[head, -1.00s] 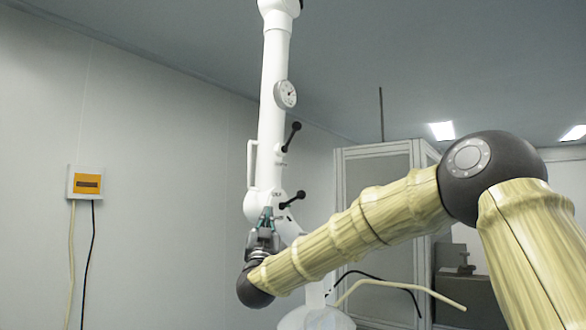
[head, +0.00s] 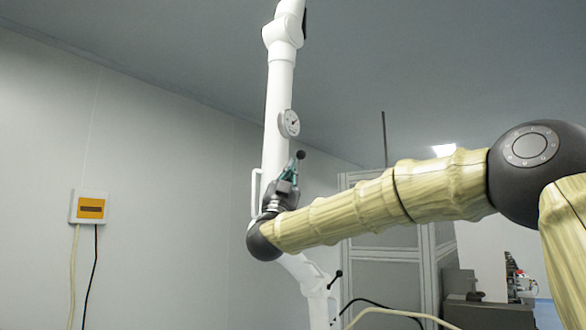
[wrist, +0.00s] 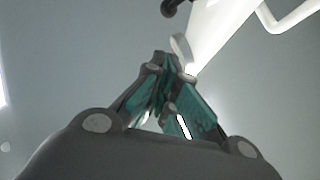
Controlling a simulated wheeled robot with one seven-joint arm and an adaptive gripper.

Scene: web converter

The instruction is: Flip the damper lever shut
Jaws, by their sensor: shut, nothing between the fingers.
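A white jointed extraction arm (head: 279,95) hangs in front of the wall. A dark lever with a round black knob (head: 300,154) sticks out on its right side below the gauge. My gripper (head: 293,170) is just below that knob, fingers pointing up; whether they touch the lever is unclear. Another black-knobbed lever (head: 335,276) shows lower down, on the lower tube. I cannot tell which is the damper lever. In the wrist view my gripper's teal fingers (wrist: 165,62) are closed together and empty. A black knob (wrist: 170,7) shows at the top edge, apart from the fingertips there.
A round gauge (head: 290,123) is on the tube above my gripper. A white handle (head: 255,190) is on the tube's left side. A yellow-fronted wall box (head: 91,207) with cables is at left. A grey framed cabinet (head: 385,265) stands behind my forearm. The air left of the tube is clear.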

